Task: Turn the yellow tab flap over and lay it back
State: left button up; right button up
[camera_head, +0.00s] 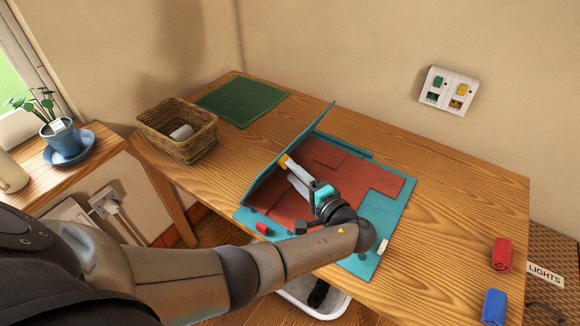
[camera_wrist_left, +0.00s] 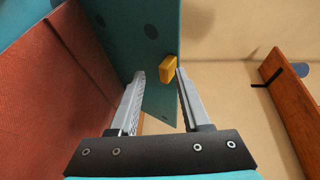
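The teal flap (camera_head: 290,150) stands raised and tilted along the left-back side of a teal board (camera_head: 393,221) with a red-brown inner surface. The yellow tab (camera_head: 285,161) sits on the flap's edge. In the left wrist view the yellow tab (camera_wrist_left: 167,69) is just ahead of the fingertips, nearer the right finger, and the teal flap (camera_wrist_left: 150,40) fills the middle. My left gripper (camera_head: 291,172) reaches over the board to the tab; its fingers (camera_wrist_left: 160,78) are apart in the wrist view. Whether they touch the flap is unclear. My right gripper is out of view.
A small red block (camera_head: 262,228) and a white piece (camera_head: 383,245) are at the board's edges. A wicker basket (camera_head: 178,128) and green mat (camera_head: 241,101) stand behind left. Red (camera_head: 502,254) and blue (camera_head: 494,307) rolls lie at right.

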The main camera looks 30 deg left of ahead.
pick_arm(q)
jog(key=v, duration=1.2)
jog(key=shift+d, duration=0.25)
jog(key=shift+r, duration=0.15)
